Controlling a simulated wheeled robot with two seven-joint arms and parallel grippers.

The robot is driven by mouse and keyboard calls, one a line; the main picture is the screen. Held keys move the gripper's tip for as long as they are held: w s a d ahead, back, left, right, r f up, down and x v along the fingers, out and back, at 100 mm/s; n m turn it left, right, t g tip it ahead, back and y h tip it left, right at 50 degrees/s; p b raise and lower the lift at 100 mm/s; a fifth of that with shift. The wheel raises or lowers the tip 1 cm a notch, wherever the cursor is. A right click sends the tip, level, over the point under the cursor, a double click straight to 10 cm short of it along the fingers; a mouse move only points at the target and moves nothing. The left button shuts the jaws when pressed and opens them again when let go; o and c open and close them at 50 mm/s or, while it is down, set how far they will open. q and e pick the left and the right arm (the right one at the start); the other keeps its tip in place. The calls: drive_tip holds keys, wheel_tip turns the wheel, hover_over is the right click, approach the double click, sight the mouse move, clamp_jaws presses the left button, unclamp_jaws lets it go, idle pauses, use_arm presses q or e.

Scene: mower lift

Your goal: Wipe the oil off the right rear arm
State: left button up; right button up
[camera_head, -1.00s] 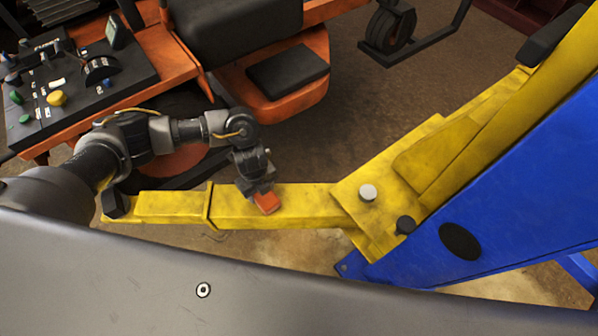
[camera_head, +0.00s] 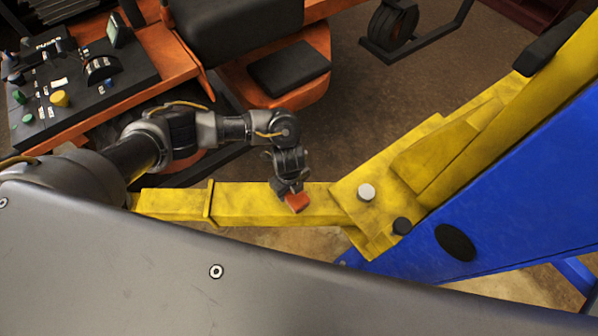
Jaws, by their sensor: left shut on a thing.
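The yellow lift arm (camera_head: 245,205) runs from the lower left to the bracket at the blue post. My left gripper (camera_head: 292,194) is over the arm's right part, close to the bracket. It is shut on a small red-orange cloth or pad (camera_head: 298,202), which appears to lie against the arm's top face. I cannot make out any oil on the yellow surface; the part under the gripper and pad is hidden. My right gripper is not in view.
A blue lift post (camera_head: 510,190) stands at the right, with a yellow bracket (camera_head: 380,200) carrying a grey pin. An orange mower (camera_head: 285,95) with a black seat and a control panel (camera_head: 75,85) is behind.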

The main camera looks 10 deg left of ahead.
use_arm(q)
drive_tip(key=shift+w+d, duration=0.1)
drive_tip(key=shift+d, duration=0.7)
wheel_tip(320, 180, up, 4)
drive_tip(key=p, duration=0.3)
drive_tip(key=shift+w+d, duration=0.1)
drive_tip(key=shift+w, duration=0.05)
wheel_tip(320, 180, up, 2)
drive_tip(key=shift+r+p, duration=0.1)
drive_tip(key=shift+p, duration=1.1)
drive_tip(key=shift+d+r, duration=0.1)
drive_tip(key=shift+d, duration=0.05)
drive_tip(key=shift+r, duration=0.9)
